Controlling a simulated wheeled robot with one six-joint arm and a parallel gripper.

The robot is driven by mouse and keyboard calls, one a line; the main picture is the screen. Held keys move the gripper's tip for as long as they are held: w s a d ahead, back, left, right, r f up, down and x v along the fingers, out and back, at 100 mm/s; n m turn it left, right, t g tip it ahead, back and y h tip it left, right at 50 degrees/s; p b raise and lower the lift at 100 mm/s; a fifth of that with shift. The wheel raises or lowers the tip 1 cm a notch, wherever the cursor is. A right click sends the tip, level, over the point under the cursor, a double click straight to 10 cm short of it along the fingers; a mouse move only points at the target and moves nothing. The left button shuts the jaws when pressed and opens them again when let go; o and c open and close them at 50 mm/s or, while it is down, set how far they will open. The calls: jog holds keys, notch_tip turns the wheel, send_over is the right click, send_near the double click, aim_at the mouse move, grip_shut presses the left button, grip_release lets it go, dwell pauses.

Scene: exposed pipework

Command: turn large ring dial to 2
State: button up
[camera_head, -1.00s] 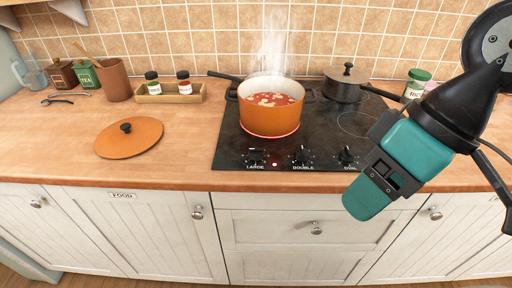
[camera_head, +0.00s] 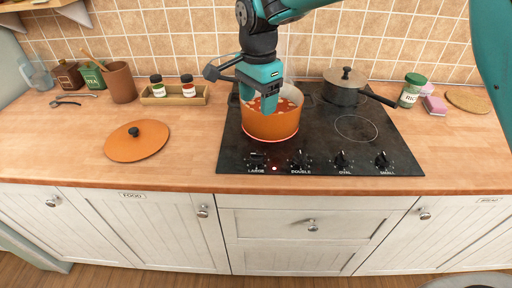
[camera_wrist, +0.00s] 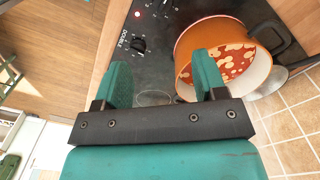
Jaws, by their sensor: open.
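The large ring dial (camera_head: 257,160) is a black knob marked LARGE. It is the leftmost knob on the front strip of the black hob (camera_head: 230,145). Its setting is too small to read. My gripper (camera_head: 268,108) has teal fingers pointing down, in front of or over the orange pot (camera_head: 270,126) and behind the dial in the head view. In the wrist view my gripper (camera_wrist: 165,82) is open with nothing between its fingers. The DOUBLE dial (camera_wrist: 138,44) shows beyond the fingers there, with a red light (camera_wrist: 138,14) beside it.
The orange pot holds red soup and stands on a glowing ring. A dark lidded saucepan (camera_head: 341,92) stands on the back right. Other knobs, DOUBLE (camera_head: 300,160), OVAL (camera_head: 342,160) and SMALL (camera_head: 383,160), line the front. An orange lid (camera_head: 136,146) lies left on the clear counter.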

jog(key=p, duration=0.4)
send_near(256, 154)
jog(key=shift+m, duration=0.3)
notch_tip(256, 154, down, 10)
jog(key=shift+r, duration=0.15)
jog(key=shift+c, duration=0.2)
jog(key=c, duration=0.9)
